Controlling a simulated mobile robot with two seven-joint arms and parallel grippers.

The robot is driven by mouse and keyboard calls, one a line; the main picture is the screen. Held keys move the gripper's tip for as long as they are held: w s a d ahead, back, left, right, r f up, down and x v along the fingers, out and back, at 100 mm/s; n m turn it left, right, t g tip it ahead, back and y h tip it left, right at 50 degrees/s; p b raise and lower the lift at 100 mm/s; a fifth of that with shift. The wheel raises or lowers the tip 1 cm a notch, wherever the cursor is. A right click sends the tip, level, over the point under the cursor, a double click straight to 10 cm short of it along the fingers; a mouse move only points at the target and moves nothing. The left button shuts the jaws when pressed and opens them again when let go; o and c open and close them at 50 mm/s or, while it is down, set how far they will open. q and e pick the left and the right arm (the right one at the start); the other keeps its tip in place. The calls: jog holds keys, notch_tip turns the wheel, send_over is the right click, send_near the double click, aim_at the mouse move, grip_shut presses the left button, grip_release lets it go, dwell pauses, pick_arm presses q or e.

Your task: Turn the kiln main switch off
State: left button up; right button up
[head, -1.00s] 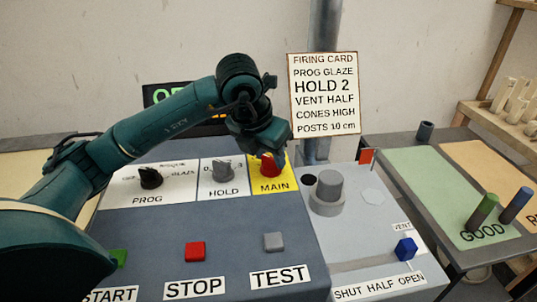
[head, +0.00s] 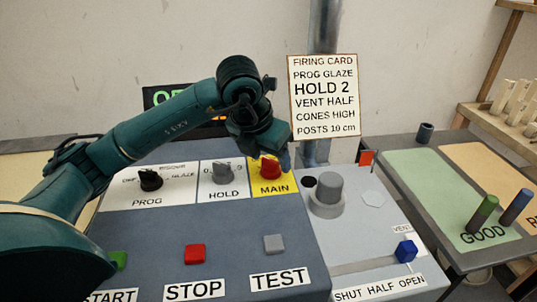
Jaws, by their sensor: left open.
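The kiln main switch (head: 270,168) is a red knob on a yellow plate marked MAIN, at the right end of the upper row on the grey control panel (head: 215,245). My left gripper (head: 284,158) is open at the knob's upper right, with its fingers partly hidden by the wrist. I cannot tell whether it touches the knob. The knob's upper part is partly covered by my gripper, so its exact setting is hard to read. My right gripper is not in view.
Left of the switch are the black PROG knob (head: 150,179) and the grey HOLD knob (head: 223,172). Red STOP (head: 195,253), green START (head: 118,260) and grey TEST (head: 274,243) buttons sit in front. A grey cylinder (head: 328,190) and blue vent handle (head: 405,250) stand to the right.

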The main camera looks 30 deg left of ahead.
pick_arm(q)
jog(key=v, duration=1.3)
jog(key=shift+s+d, duration=0.1)
